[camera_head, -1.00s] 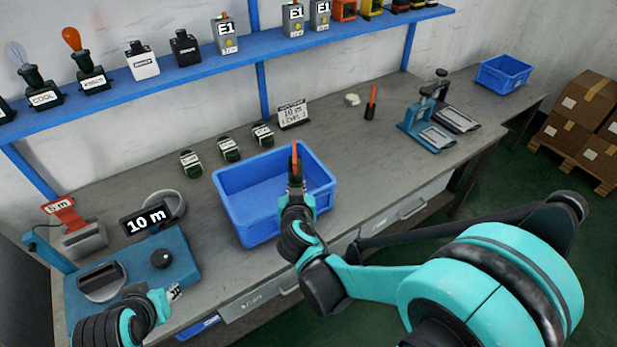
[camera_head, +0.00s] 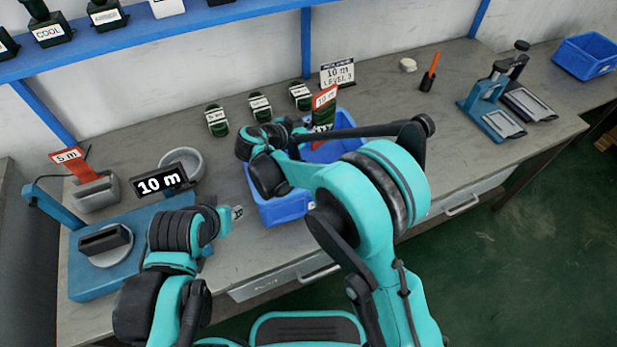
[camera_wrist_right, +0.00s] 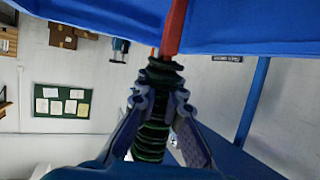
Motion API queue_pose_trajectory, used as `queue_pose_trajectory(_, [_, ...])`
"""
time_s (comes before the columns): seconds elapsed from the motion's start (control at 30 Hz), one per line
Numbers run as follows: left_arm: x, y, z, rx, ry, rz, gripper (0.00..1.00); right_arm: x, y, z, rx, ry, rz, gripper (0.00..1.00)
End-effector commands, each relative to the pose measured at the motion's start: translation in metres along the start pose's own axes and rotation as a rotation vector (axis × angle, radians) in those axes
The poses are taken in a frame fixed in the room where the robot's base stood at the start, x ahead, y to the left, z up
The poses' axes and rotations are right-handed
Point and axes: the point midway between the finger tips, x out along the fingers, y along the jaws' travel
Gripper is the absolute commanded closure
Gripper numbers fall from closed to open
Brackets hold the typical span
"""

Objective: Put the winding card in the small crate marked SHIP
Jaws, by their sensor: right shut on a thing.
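My right gripper (camera_head: 308,132) is shut on the winding card (camera_head: 324,102), a red card reading 10 m with dark green winding below it. It holds the card up above the big blue crate (camera_head: 283,207). In the right wrist view, the fingers (camera_wrist_right: 155,115) clasp the ribbed green winding, and the card's red part (camera_wrist_right: 175,25) rises above it. A smaller blue crate (camera_head: 590,62) stands at the far right; no SHIP mark is readable on it. My left gripper (camera_head: 237,212) hangs left of the big crate; its finger opening is unclear.
A blue device (camera_head: 135,250) with a 10 m display is at left, near a red 5 m card (camera_head: 72,165). Blue-based tools (camera_head: 492,110) stand at right.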

Motion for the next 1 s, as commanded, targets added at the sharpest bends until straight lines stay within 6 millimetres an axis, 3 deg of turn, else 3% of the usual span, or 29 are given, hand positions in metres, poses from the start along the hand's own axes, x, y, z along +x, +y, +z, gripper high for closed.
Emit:
queue_pose_trajectory(0.67, [0.037,0.000,0.027,0.000,0.000,0.000,0.68,0.038,0.000,0.091,-0.001,0.001,-0.001,1.00])
queue_pose_trajectory(1.0, [0.036,0.000,0.026,0.000,0.000,0.000,0.68,0.039,0.000,0.094,-0.002,0.000,-0.001,1.00])
